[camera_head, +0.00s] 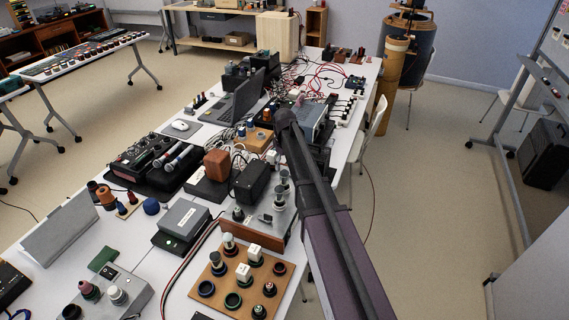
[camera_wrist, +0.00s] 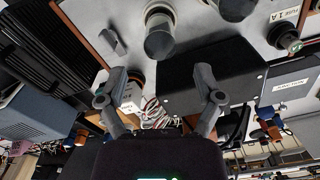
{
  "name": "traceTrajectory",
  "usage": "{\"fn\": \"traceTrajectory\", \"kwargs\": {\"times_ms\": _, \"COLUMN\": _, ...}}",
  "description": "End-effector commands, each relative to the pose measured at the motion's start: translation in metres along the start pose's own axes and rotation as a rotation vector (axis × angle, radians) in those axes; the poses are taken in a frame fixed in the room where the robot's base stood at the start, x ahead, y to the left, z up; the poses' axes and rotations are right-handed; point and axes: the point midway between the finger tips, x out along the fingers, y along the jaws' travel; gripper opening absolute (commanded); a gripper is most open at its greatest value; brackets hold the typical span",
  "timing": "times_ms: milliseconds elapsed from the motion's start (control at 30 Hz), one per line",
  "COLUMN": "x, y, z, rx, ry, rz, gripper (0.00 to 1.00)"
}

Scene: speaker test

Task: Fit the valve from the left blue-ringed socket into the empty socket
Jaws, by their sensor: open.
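In the head view, a wooden socket board (camera_head: 196,268) lies on the near part of the table. It carries several dark-ringed sockets. A pale-topped valve (camera_head: 229,242) stands at its back left, and a similar dark-based valve (camera_head: 219,262) stands at its left. An open ring (camera_head: 206,288) at the left looks dark blue, another (camera_head: 233,301) at the front looks green, and a reddish one (camera_head: 279,268) is at the right. Ring colours under the valves are hard to tell. My gripper (camera_wrist: 162,82) is open and empty in the wrist view; I cannot make it out in the head view.
White-cube-topped parts (camera_head: 254,250) stand on the board. A grey panel box (camera_head: 268,225) with knobs stands just behind it. In the wrist view, a grey cylinder (camera_wrist: 159,40) and a black box (camera_wrist: 215,78) are near my fingers. Cables and equipment crowd the table.

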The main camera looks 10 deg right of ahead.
Motion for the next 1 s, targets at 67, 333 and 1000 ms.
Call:
{"fn": "traceTrajectory", "kwargs": {"times_ms": 67, "x": -0.011, "y": 0.0, "z": 0.0, "rx": 0.0, "ry": 0.0, "rz": 0.0, "gripper": 0.85}}
{"fn": "traceTrajectory", "kwargs": {"times_ms": 333, "x": -0.033, "y": 0.0, "z": 0.0, "rx": 0.0, "ry": 0.0, "rz": 0.0, "gripper": 0.85}}
{"fn": "traceTrajectory", "kwargs": {"times_ms": 1000, "x": -0.066, "y": 0.0, "z": 0.0, "rx": 0.001, "ry": 0.0, "rz": 0.0, "gripper": 0.85}}
